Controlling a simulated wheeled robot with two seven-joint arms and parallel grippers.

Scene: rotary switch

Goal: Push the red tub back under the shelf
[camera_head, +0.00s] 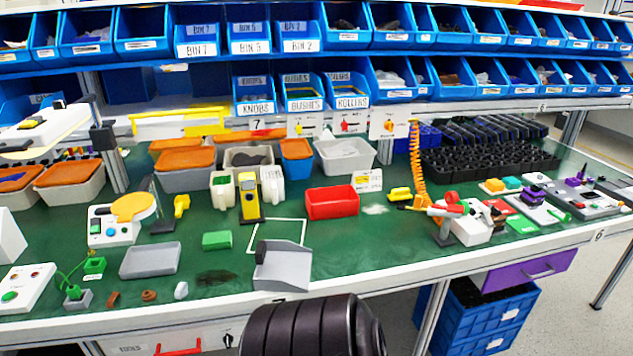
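The red tub (332,204) stands on the green bench top, near the middle and in front of the shelf. It is a low, rectangular open bin, and no gripper touches it. Behind it is a row of tubs, including a light grey tub (345,158) and a blue and orange tub (297,160). The shelf (440,106) runs above the back of the bench and carries blue bins. I see neither gripper; only a dark ribbed round part, likely mine, shows at the bottom centre.
A white-outlined square (262,233) and a grey scoop-like tray (283,265) lie left of the red tub. A yellow device (249,198) stands between white bottles. An orange coil (417,165) hangs at right. Bare green surface lies in front of the tub.

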